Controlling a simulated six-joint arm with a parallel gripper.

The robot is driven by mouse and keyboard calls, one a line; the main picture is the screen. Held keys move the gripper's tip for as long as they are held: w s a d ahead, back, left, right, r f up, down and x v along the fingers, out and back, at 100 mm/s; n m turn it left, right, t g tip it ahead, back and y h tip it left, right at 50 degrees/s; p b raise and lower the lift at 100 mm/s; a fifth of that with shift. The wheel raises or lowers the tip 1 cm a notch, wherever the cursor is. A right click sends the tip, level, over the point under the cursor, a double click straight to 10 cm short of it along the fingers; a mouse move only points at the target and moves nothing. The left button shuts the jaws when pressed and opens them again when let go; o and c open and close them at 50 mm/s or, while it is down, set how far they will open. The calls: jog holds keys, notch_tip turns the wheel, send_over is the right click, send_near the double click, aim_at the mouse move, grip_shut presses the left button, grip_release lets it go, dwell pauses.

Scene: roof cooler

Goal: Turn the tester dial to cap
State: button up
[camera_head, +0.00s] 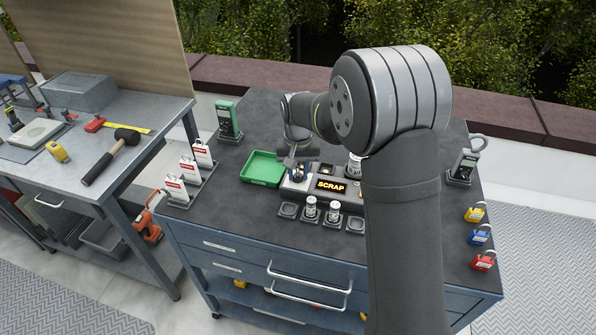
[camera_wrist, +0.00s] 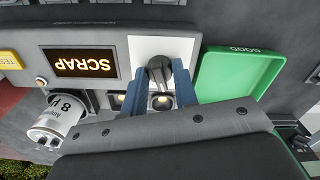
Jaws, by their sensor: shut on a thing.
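The tester (camera_head: 312,198) is a grey box on the blue cabinet's dark top, and its display (camera_head: 331,185) reads SCRAP in amber. The display also shows upside down in the wrist view (camera_wrist: 82,63). The dial (camera_wrist: 158,68) is a black knob on a white panel. My gripper (camera_wrist: 168,90) has its blue fingers on either side of the knob and is shut on it. In the head view my gripper (camera_head: 298,173) is at the tester's left end, and the knob is mostly hidden. The dial's markings cannot be read.
A silver can (camera_wrist: 60,118) stands beside the tester. A green tray (camera_head: 262,181) marked GOOD lies close to my gripper. Two small cans (camera_head: 310,207) stand on pads in front. Padlocks (camera_head: 479,235) and a green meter (camera_head: 229,117) sit at the edges.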

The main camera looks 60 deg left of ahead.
aim_at(298, 172)
jog(key=m, duration=0.3)
jog(key=shift+m, duration=2)
jog(key=o, duration=1)
notch_tip(298, 172, up, 18)
jog(key=shift+f, duration=0.25)
jog(key=shift+f, duration=0.1)
